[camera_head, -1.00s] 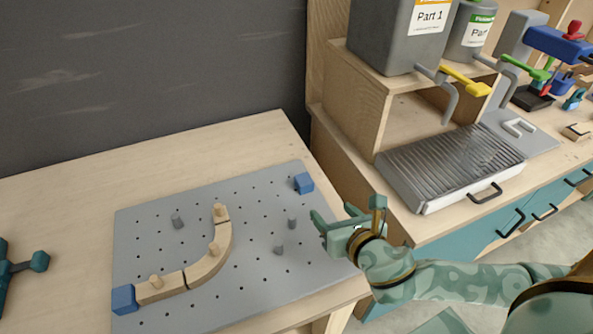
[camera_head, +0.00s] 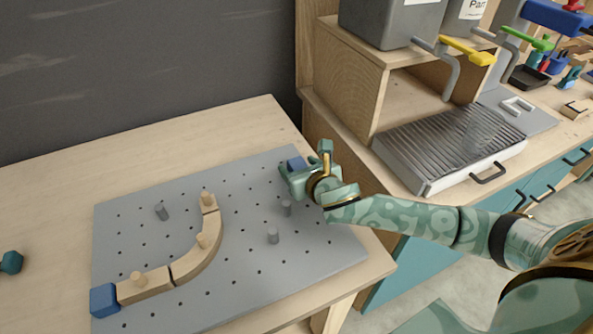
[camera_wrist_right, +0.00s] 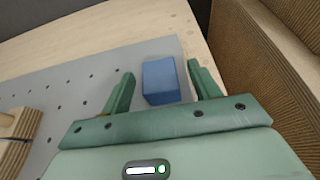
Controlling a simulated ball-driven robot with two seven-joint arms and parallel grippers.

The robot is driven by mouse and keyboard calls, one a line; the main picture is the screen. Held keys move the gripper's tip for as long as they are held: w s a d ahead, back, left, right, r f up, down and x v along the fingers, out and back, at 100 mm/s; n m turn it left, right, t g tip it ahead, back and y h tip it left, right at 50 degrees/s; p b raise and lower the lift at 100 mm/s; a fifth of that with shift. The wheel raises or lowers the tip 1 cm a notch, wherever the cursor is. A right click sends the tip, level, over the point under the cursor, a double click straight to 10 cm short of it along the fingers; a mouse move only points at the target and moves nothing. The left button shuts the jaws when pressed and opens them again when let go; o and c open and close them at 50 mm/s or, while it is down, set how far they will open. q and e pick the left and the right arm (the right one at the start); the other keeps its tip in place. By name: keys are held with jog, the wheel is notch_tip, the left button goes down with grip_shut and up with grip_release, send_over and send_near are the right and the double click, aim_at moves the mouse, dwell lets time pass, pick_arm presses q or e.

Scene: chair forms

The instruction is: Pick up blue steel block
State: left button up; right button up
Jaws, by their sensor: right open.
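A blue block (camera_head: 296,163) sits near the far right corner of the grey perforated board (camera_head: 245,170). My right gripper (camera_head: 288,172) is just in front of it and partly hides it in the head view. In the right wrist view the blue block (camera_wrist_right: 160,80) lies between the two open green fingers (camera_wrist_right: 163,82), nearer the right one, with a gap on each side. A second blue block (camera_head: 104,300) sits at the board's near left corner, at the end of the curved wooden pieces. Of my left gripper, only a small dark teal part (camera_head: 11,262) shows at the left edge.
Curved wooden pieces (camera_head: 200,255) with pegs lie on the board. Grey pins (camera_head: 273,235) stand on it. A wooden shelf (camera_head: 350,75) and a ribbed metal tray (camera_head: 440,145) stand to the right.

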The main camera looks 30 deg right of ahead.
jog(key=shift+w+f, duration=0.2)
jog(key=shift+w, duration=0.15)
jog(key=shift+s+r, duration=0.1)
grip_shut()
jog(key=shift+r, duration=0.1)
